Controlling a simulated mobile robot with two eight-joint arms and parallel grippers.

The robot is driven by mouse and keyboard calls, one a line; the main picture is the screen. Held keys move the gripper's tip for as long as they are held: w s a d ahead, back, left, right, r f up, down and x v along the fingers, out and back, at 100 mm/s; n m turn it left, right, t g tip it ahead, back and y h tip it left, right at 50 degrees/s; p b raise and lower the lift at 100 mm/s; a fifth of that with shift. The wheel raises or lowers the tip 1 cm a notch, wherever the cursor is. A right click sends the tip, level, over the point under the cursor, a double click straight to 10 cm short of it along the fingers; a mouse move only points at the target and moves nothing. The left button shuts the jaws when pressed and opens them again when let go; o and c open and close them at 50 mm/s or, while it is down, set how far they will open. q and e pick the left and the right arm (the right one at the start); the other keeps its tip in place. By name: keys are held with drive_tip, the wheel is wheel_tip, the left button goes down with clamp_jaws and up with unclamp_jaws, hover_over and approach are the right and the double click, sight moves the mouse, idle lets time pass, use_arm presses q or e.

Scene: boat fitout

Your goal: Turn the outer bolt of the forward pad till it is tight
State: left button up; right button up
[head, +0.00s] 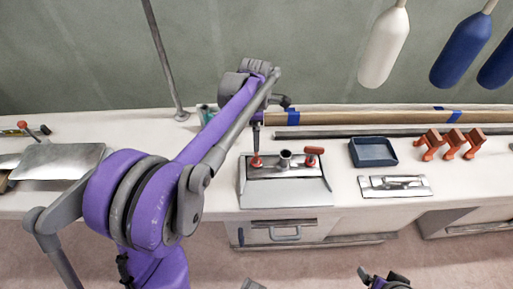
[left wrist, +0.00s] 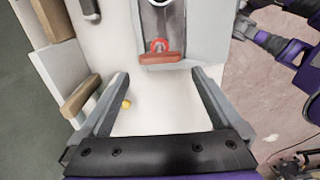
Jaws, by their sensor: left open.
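A grey metal pad (head: 270,195) with an upright round post (head: 285,158) stands on the white bench. A red-handled bolt (head: 256,162) is on its left and another red-handled bolt (head: 313,151) is on its right. The left wrist view shows one red-handled bolt (left wrist: 161,55) close up, just beyond the fingertips. My left gripper (left wrist: 160,74) is open and empty, its fingers spread to either side of that bolt's line, apart from it. In the head view my left arm partly hides this gripper. My right gripper (head: 385,281) is at the bottom edge, its jaws unclear.
A blue tray (head: 373,152), a flat metal plate (head: 395,187) and several orange brackets (head: 450,143) lie to the right. Long bars (head: 390,132) run along the back. Fenders (head: 383,45) hang above. A grey pole (head: 165,60) stands behind my left arm.

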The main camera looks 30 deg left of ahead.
sight(256, 154)
use_arm(q)
wheel_tip(256, 154, down, 8)
drive_tip(key=shift+r, duration=0.2)
drive_tip(key=c, duration=1.1)
